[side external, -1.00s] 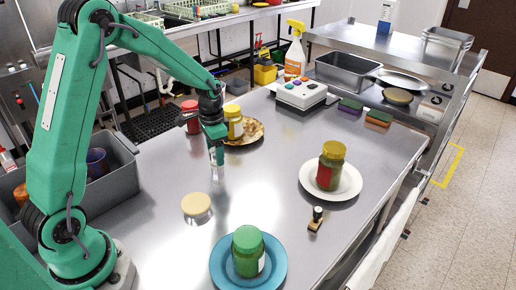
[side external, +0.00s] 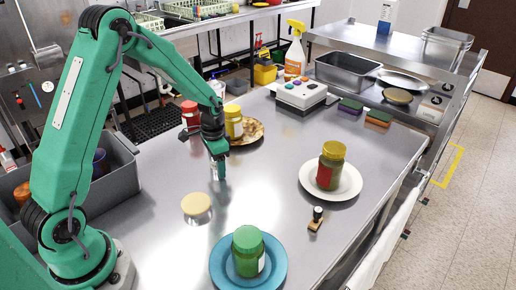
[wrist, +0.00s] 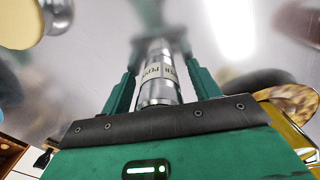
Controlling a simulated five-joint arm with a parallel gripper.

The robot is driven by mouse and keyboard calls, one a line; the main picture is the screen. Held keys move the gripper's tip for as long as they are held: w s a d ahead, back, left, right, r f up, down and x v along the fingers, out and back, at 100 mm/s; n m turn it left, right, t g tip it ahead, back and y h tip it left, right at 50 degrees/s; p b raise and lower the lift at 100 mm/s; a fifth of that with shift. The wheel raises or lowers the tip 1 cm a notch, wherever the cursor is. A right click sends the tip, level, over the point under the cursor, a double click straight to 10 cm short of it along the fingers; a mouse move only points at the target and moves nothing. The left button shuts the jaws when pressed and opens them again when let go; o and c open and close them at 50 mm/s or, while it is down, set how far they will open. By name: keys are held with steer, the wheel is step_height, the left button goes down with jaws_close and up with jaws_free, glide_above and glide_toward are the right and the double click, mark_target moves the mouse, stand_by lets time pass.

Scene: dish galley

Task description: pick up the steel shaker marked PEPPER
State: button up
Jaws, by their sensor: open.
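A steel shaker (wrist: 157,80) with a pale label band shows in the wrist view. It stands between the two fingers of my gripper (wrist: 159,48). Its dark lettering is only partly legible, so I cannot confirm the word PEPPER. The fingers are open, one on each side of the shaker; I cannot tell whether either touches it. In the side view my gripper (side external: 219,164) is low over the steel table (side external: 265,195) and hides most of the shaker.
Behind my gripper are a red-lidded jar (side external: 190,112), a yellow-lidded jar (side external: 234,122) and a brown patterned plate (side external: 256,134). A blue plate (side external: 222,275) and white plate (side external: 351,186) hold jars. A stamp (side external: 316,219) stands between clear patches.

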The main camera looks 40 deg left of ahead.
steer(key=c, duration=1.1)
steer(key=shift+r, duration=0.15)
steer(key=shift+r, duration=0.55)
steer(key=r, duration=0.3)
steer(key=shift+d+r, duration=0.1)
steer(key=shift+d, duration=0.1)
steer(key=s+d+r, duration=0.1)
steer(key=d+r, duration=0.1)
steer(key=d, duration=0.1)
steer(key=s+d+r, duration=0.1)
steer(key=d+r, duration=0.1)
steer(key=d, duration=0.2)
steer(key=s+d+r, duration=0.1)
steer(key=d+r, duration=0.1)
steer(key=d, duration=0.1)
steer(key=shift+s+d+r, duration=0.25)
steer(key=shift+s+d, duration=0.05)
steer(key=shift+s, duration=0.1)
